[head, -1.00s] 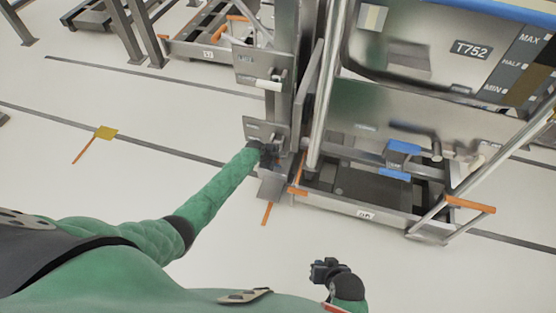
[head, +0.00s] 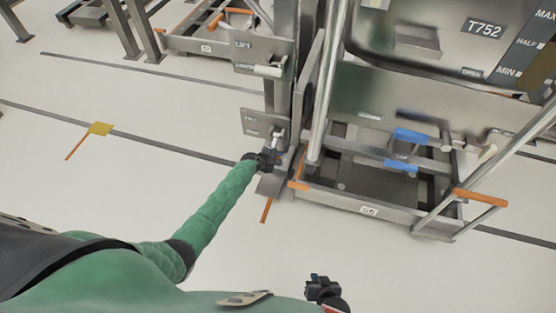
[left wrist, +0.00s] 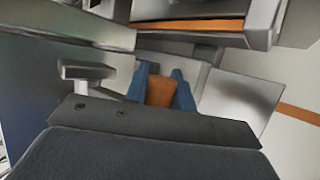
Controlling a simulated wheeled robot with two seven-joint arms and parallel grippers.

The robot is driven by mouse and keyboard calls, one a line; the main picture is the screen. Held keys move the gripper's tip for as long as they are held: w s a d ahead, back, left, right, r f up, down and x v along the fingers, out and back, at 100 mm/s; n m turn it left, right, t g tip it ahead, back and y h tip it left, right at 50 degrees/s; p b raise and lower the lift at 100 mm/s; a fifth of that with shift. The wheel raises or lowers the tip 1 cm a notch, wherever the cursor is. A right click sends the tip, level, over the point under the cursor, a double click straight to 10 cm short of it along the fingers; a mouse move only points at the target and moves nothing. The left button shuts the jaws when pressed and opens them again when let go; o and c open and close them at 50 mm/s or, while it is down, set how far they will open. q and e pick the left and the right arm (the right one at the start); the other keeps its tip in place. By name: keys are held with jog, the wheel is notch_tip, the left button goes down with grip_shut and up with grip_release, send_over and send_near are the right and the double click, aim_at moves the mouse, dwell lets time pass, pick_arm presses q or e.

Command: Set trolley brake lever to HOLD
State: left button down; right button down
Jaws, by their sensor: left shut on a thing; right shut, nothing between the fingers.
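My left gripper (head: 270,157) is low at the left end of the steel trolley frame (head: 335,192), just below a lettered plate (head: 260,122). In the left wrist view its blue fingers (left wrist: 161,88) are shut on an orange grip (left wrist: 160,92). I cannot tell from the frames whether this grip belongs to the brake lever. A grey T-shaped handle (left wrist: 88,72) stands to the left of the fingers. The plate's small lettering is too blurred to read, and I see no legible HOLD mark. My right gripper (head: 322,288) is shut and empty, above bare floor at the bottom.
A steel bin labelled T752 (head: 445,45) hangs above the trolley frame. An upper plate with a white handle (head: 268,71) is on the post. Blue parts (head: 411,136) and an orange-ended bar (head: 480,197) are at the right.

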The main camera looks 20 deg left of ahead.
pick_arm(q)
jog(key=shift+w+f+b, duration=0.2)
jog(key=shift+f+b, duration=0.25)
jog(key=shift+r, duration=0.1)
jog(key=c, duration=1.2)
grip_release()
jog(key=shift+w, duration=0.1)
jog(key=shift+o, duration=0.2)
jog(key=p+v, duration=0.1)
jog(key=v, duration=0.6)
jog(key=shift+s+r+p, duration=0.15)
jog(key=shift+s+p, duration=0.15)
jog(key=shift+p, duration=0.05)
jog(key=shift+a, duration=0.1)
